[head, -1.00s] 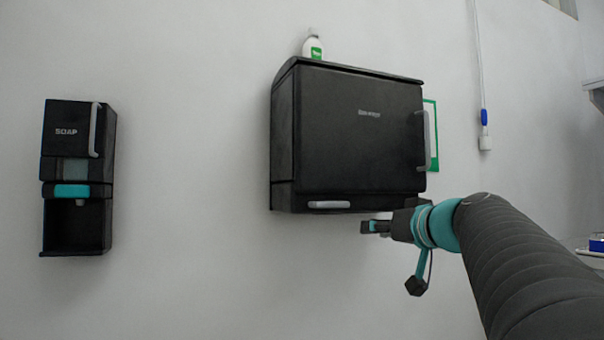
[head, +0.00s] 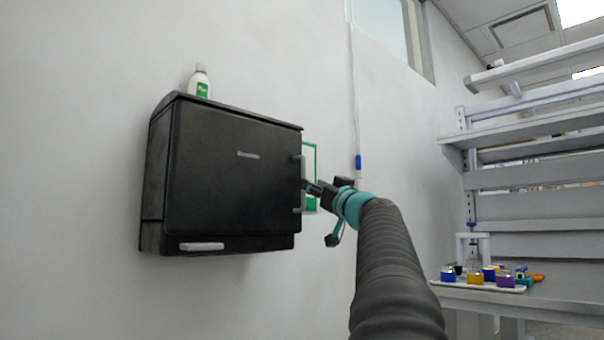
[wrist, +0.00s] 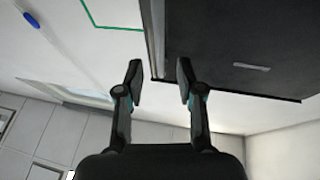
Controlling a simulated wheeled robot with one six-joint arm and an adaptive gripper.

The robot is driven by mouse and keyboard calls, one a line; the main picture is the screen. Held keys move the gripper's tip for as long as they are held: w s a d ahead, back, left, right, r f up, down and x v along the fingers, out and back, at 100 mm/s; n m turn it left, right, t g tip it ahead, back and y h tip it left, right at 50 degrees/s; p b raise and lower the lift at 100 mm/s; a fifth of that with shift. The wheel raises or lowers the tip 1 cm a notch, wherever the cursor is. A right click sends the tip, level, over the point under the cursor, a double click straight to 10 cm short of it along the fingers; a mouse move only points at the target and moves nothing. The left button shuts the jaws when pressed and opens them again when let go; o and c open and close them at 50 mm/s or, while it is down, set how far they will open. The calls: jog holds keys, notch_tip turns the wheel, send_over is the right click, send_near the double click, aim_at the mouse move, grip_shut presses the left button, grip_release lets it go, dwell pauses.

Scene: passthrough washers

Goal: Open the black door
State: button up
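The black door (head: 230,170) is the front of a wall-mounted cabinet and appears shut. Its upright grey handle (head: 299,170) is on the right edge. My gripper (head: 309,187) is at the handle's right side, about mid-height. In the wrist view, the two fingers (wrist: 159,76) are spread apart. The door's dark face (wrist: 240,40) fills the upper right there, and a grey strip (wrist: 154,35), which looks like the handle, runs down toward the gap between the fingertips. I cannot tell whether a finger touches it.
A white and green bottle (head: 199,82) stands on the cabinet. A second grey handle (head: 201,246) is low on its front. A green-edged sheet (head: 311,160) and a blue-handled cord (head: 358,163) are on the wall. A bench (head: 500,297) with coloured items stands right.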

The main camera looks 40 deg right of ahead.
aim_at(304, 204)
jog(key=p+x, duration=0.2)
jog(key=x, duration=0.4)
jog(key=shift+p, duration=0.35)
grip_shut()
